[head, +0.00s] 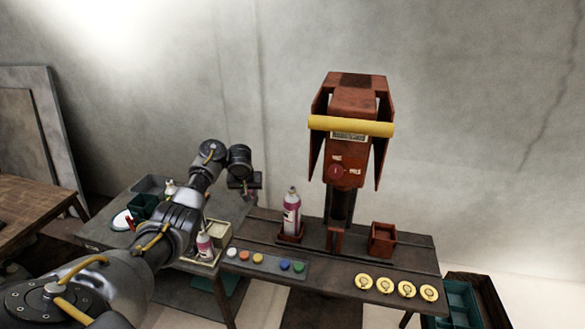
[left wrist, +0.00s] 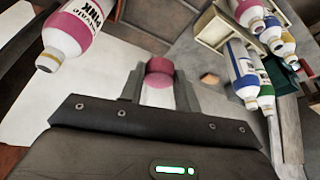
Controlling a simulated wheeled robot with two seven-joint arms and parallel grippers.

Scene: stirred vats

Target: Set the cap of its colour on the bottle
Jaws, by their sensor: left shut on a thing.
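My left gripper (head: 243,186) is above the bench, left of the pink bottle (head: 292,213). That bottle has a white body and pink label and stands upright, without a cap, in a small red-brown holder (head: 290,238). In the left wrist view my left gripper (left wrist: 160,85) is shut on a round pink cap (left wrist: 159,68). The pink bottle (left wrist: 80,30) shows at the upper left there, its label reading PINK, apart from the cap. My right gripper is not in view.
White, orange, yellow, blue and green caps sit on a grey strip (head: 270,262). A red-brown press (head: 350,130) stands right of the bottle. A tray holds another pink-labelled bottle (head: 205,246). Several other bottles (left wrist: 246,72) show in the left wrist view. Several yellow discs (head: 385,286) line the front edge.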

